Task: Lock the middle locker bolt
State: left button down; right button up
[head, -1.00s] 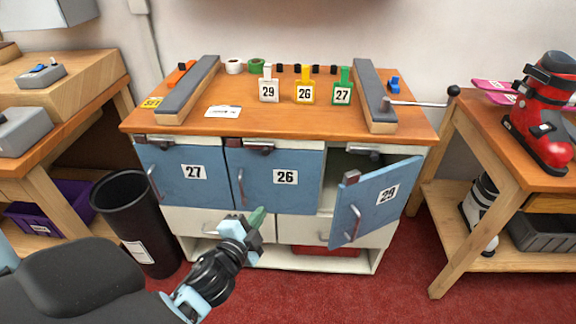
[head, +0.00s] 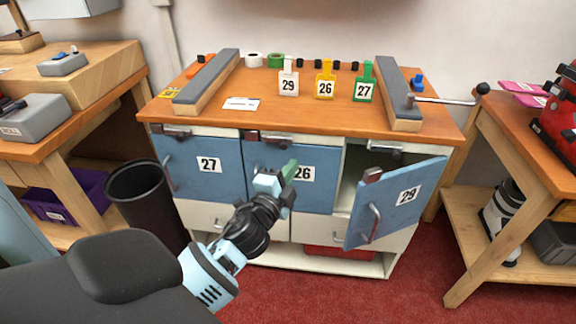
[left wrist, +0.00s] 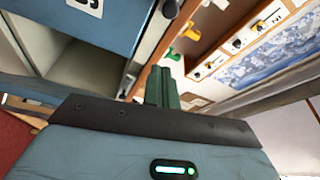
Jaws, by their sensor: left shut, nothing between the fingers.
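The middle locker door (head: 270,185), blue and numbered 26, is closed under the bench top. Its bolt (head: 254,137), a dark reddish-brown piece beside a grey bar, sits at the door's top edge; whether it is locked I cannot tell. My left gripper (head: 289,169) is shut and empty, its green fingertips pointing up in front of door 26, below and right of the bolt. They partly cover the 26 label and appear apart from the bolt. The left wrist view shows the green fingers together (left wrist: 162,88); the bolt is not clear there. My right gripper is out of view.
Locker 27's door (head: 205,168) is closed. Locker 29's door (head: 398,203) swings outward on the right, its compartment partly visible. Numbered tags, including the yellow 26 tag (head: 325,82), stand on the bench top (head: 300,115). A black bin (head: 140,195) stands at left.

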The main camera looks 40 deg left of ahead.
aim_at(276, 142)
pick_arm(q)
jog(key=f+x, duration=0.1)
jog(key=x, duration=0.7)
jog(key=shift+s+a, duration=0.45)
jog(key=shift+a, duration=0.4)
jog(key=shift+s+a, duration=0.45)
jog(key=shift+a, duration=0.4)
jog(key=s+a, duration=0.1)
jog(key=a, duration=0.2)
jog(key=s+a+p, duration=0.1)
jog(key=shift+s+a, duration=0.15)
jog(key=shift+s, duration=0.2)
